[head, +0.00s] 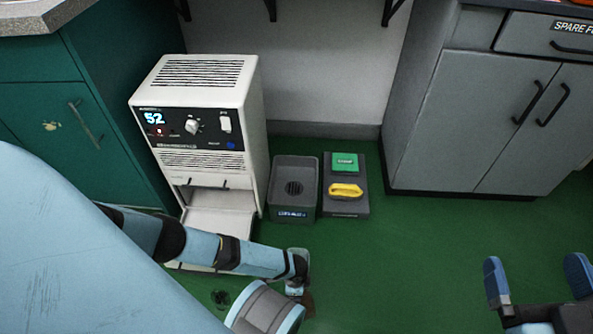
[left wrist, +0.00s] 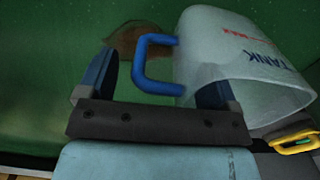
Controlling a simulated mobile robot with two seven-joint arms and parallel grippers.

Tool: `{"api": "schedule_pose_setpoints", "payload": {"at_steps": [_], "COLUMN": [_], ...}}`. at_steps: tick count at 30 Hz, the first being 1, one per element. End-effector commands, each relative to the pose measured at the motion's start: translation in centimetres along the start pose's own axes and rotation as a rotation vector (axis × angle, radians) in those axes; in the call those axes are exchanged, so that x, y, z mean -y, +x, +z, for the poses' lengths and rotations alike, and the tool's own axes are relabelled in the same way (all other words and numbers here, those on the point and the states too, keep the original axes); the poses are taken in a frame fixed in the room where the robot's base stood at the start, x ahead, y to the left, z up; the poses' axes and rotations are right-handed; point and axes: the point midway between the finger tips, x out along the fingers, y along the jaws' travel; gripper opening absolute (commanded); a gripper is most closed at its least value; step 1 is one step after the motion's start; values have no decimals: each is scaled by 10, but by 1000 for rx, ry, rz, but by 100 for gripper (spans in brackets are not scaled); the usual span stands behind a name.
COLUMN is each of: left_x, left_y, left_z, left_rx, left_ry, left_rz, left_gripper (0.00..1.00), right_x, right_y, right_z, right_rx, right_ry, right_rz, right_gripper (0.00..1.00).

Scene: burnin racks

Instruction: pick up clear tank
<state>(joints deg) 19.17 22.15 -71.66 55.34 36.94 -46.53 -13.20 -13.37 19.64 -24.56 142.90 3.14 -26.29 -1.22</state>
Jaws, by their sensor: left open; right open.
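The clear tank (left wrist: 232,55) is a whitish, see-through tub with "TANK" lettering and a blue handle (left wrist: 139,65). In the left wrist view it is at the upper right, in front of the green floor. My left gripper (left wrist: 155,77) is open, with one blue finger left of the handle and the other partly hidden by the tank. The handle lies between the fingers; I cannot tell whether they touch it. In the head view my left arm covers this area, and I cannot make out the tank clearly. My right gripper (head: 533,264) is open and empty at the lower right.
A white dehumidifier (head: 200,72) showing "52" stands by the green cabinet (head: 110,140), its lower bay open. Beside it are a dark bin (head: 295,165) and a dark base (head: 345,208) with a yellow handle (head: 346,191). Grey cabinets (head: 470,130) stand right. The middle floor is clear.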

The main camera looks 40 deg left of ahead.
Motion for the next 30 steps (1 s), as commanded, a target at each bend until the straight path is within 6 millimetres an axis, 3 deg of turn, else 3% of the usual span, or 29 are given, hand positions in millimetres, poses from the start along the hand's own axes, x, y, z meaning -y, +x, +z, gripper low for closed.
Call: {"api": "schedule_pose_setpoints", "payload": {"at_steps": [5,13,30], "left_x": [0,0,0], "left_y": [-1,-1,-13], "left_z": [0,0,0], "left_rx": [0,0,0], "left_ry": [0,0,0], "left_rz": [0,0,-1], "left_gripper": [82,20,18], "right_x": [0,0,1], "right_y": [0,0,0], "right_z": [-1,0,-5], "right_rx": [0,1,15], "right_ry": [1,2,25], "right_rz": [0,-1,-4], "right_gripper": [100,100,100]}}
